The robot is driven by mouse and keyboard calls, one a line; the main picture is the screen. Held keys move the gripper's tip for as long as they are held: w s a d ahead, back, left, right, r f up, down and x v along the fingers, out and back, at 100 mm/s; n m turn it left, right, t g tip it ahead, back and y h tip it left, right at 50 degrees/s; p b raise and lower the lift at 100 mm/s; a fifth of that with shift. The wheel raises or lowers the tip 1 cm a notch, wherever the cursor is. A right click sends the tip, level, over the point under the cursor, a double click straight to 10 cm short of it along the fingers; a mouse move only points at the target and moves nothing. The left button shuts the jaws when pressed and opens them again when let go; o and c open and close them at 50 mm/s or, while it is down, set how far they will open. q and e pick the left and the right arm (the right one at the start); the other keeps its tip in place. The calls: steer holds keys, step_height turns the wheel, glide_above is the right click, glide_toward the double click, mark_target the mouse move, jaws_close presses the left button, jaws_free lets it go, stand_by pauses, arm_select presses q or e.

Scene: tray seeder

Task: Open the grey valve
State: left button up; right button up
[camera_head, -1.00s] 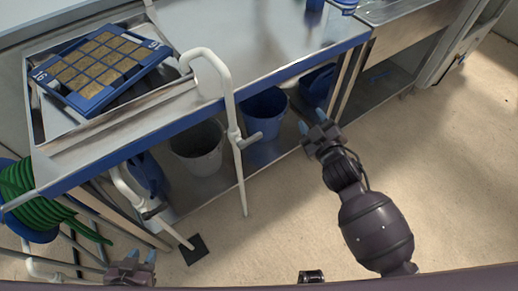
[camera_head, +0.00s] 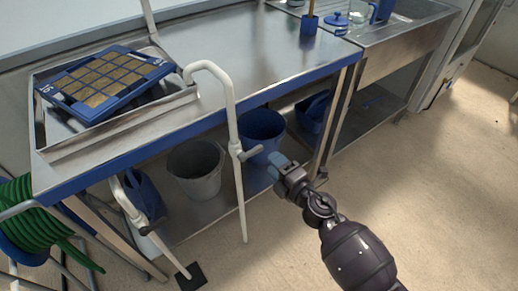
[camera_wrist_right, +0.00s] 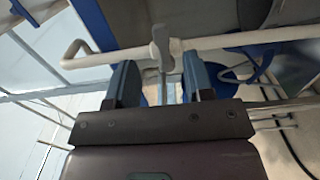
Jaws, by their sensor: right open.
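A grey valve handle (camera_head: 250,153) sticks out to the right from the upright white pipe (camera_head: 234,120) in front of the bench. My right gripper (camera_head: 279,162) is just right of the handle, with its blue fingertips towards it and a small gap in this view. In the right wrist view, the grey valve handle (camera_wrist_right: 160,47) shows beyond and between the tips of my open right gripper (camera_wrist_right: 160,78). Nothing is held. I cannot tell the exact distance to the handle. My left gripper is not in view.
A second pipe with a dark handle (camera_head: 152,226) stands at lower left. A steel bench (camera_head: 265,58) carries a blue seed tray (camera_head: 160,65). A grey bucket (camera_head: 196,172) and blue bucket (camera_head: 262,130) stand below. A green hose reel (camera_head: 30,215) is at left. The right floor is clear.

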mark_target(260, 150)
steer(key=b+x, duration=0.1)
steer(key=x, duration=0.5)
steer(key=shift+w+a+f, duration=0.1)
steer(key=shift+a+f, duration=0.05)
steer(key=shift+f, duration=0.05)
steer(key=shift+w+a+r, duration=0.15)
steer(key=shift+w+a, duration=0.25)
steer(key=shift+w, duration=0.2)
jaws_close()
